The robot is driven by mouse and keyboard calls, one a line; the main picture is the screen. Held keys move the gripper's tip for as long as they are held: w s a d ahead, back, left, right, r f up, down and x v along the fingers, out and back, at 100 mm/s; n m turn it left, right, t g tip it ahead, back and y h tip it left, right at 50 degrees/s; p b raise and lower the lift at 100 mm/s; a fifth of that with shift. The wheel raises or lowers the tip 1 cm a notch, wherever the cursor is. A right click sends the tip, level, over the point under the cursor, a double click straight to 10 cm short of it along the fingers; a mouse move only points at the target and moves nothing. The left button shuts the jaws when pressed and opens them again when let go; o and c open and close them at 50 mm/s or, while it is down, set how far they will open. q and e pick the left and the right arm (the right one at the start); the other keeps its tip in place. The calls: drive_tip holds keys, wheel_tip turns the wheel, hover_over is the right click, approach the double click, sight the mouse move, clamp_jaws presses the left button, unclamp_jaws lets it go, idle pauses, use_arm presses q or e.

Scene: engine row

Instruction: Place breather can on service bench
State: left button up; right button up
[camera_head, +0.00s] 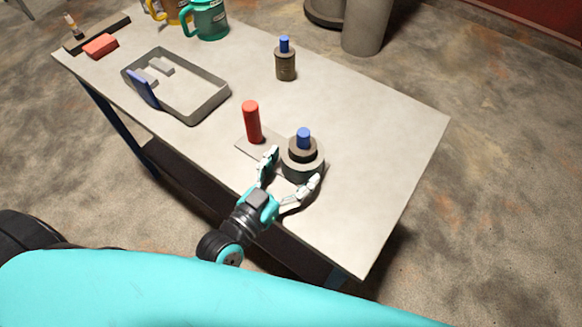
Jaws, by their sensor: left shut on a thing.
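A dark, stepped round can (303,163) with a blue cap stands upright near the front edge of the service bench (390,150); I take it for the breather can. My left gripper (294,167) is shut on it, one finger at its left and one at its lower right. The can is at or just above the bench top; I cannot tell whether its base touches. My right gripper is not in view.
A red cylinder (251,122) stands on a flat plate (244,146) just left of the can. A smaller blue-capped can (285,64) stands farther back. A grey tray (201,113), a red block (100,45) and a teal mug (210,20) are on the left. The right end is clear.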

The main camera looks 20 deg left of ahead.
use_arm(q)
drive_tip(key=shift+r, duration=0.1)
drive_tip(key=o, duration=1.5)
drive_tip(key=shift+f, duration=0.25)
drive_tip(key=shift+r, duration=0.2)
drive_tip(key=shift+s+a+f, duration=0.1)
drive_tip(key=shift+s+f, duration=0.05)
drive_tip(key=shift+s, duration=0.2)
drive_tip(key=b+v, duration=0.2)
drive_tip(key=v, duration=0.9)
drive_tip(key=shift+s, duration=0.2)
